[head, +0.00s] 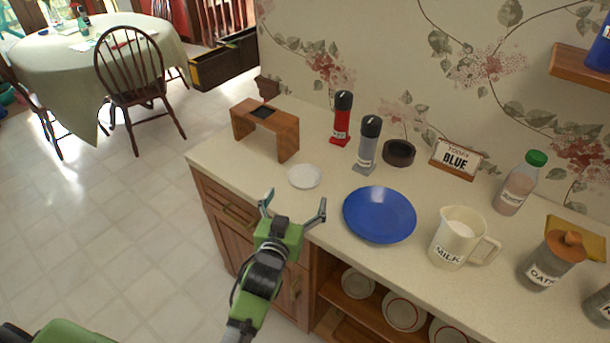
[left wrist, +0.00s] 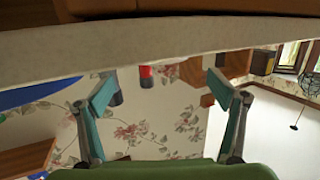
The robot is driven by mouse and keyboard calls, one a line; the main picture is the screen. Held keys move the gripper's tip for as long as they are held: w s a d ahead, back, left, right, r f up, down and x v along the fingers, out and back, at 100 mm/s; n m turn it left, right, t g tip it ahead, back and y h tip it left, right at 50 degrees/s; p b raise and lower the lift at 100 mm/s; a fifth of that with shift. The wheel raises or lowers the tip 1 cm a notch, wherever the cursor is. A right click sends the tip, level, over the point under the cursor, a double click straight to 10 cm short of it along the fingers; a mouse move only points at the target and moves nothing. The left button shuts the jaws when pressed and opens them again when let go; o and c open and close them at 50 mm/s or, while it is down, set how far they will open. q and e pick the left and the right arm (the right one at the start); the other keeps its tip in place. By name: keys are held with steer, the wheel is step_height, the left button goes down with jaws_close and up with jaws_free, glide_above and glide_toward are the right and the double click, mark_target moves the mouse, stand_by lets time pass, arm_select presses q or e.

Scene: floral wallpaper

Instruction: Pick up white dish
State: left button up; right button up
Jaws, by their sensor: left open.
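A small white dish (head: 304,176) lies flat on the countertop, near its front edge, between the wooden stand and the blue plate. My left gripper (head: 294,206) is open and empty. In the head view it is in front of the counter's front edge, just below the dish in the picture and apart from it. In the left wrist view the gripper's spread fingers (left wrist: 164,95) have nothing between them, and the picture is upside down. I cannot make out the dish in that view. My right gripper is not in view.
A blue plate (head: 380,214) lies right of the dish. A wooden stand (head: 265,129), red bottle (head: 342,118) and grey bottle (head: 367,145) stand behind it. A milk pitcher (head: 459,238) is further right. The counter front edge (head: 221,176) lies close to my gripper.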

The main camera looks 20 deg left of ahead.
mark_target(303, 181)
arm_select(q)
steer(key=w, duration=0.3)
steer(key=shift+a+f, duration=0.1)
steer(key=shift+f, duration=0.1)
steer(key=shift+w+p, duration=0.3)
steer(key=shift+w, duration=0.2)
steer(key=w, duration=0.2)
steer(key=w+f, duration=0.1)
steer(key=w, duration=0.1)
steer(key=shift+a+p, duration=0.25)
steer(key=shift+p, duration=0.1)
steer(key=shift+r, duration=0.1)
steer(key=c, duration=1.2)
